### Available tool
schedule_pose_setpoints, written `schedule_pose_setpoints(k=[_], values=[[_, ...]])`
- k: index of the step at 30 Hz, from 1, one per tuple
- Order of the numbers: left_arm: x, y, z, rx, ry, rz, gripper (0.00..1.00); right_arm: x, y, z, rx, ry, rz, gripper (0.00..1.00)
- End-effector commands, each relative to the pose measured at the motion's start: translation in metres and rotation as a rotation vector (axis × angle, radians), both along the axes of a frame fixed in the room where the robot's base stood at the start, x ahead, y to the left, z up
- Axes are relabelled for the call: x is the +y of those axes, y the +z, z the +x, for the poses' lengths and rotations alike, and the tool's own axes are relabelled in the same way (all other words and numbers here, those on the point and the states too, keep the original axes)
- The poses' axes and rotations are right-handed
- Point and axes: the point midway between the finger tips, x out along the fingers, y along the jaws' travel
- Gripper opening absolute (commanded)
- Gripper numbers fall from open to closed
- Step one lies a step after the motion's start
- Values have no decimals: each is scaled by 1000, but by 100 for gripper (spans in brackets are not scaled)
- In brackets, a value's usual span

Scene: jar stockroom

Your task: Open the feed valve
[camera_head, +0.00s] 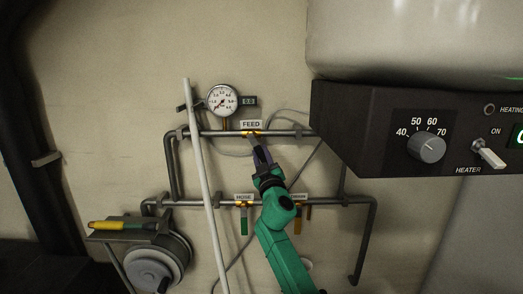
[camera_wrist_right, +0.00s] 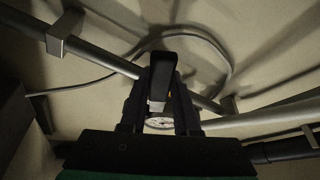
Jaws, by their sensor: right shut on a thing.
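The feed valve (camera_head: 250,133) sits on the upper grey pipe, under the FEED label (camera_head: 251,124), with a brass-coloured body. My right gripper (camera_head: 260,153) reaches up from below, just under the valve. It is shut on the valve's handle, which the fingers mostly hide in the head view. In the right wrist view, the dark handle (camera_wrist_right: 163,72) stands between the two black fingers of the right gripper (camera_wrist_right: 160,105), in front of the pipe. The handle's exact angle is hard to tell. My left gripper is not in view.
A pressure gauge (camera_head: 222,100) stands above the pipe, left of the valve. A white rod (camera_head: 207,190) slants close by on the left. A green-handled valve (camera_head: 244,220) and an orange-handled one (camera_head: 297,222) hang below. A heater panel (camera_head: 400,140) juts out at right.

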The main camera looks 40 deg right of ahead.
Motion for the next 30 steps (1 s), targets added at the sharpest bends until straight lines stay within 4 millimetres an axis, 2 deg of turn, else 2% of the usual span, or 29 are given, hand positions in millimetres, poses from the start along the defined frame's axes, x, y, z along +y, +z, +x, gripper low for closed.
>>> schedule_pose_setpoints(k=[1,21,30], values=[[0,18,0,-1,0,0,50,-2,9,-1,33,-2,-36,0],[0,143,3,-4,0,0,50,-20,40,-16,417,-1,-544,0],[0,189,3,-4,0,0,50,-23,50,-18,559,-1,-730,0]])
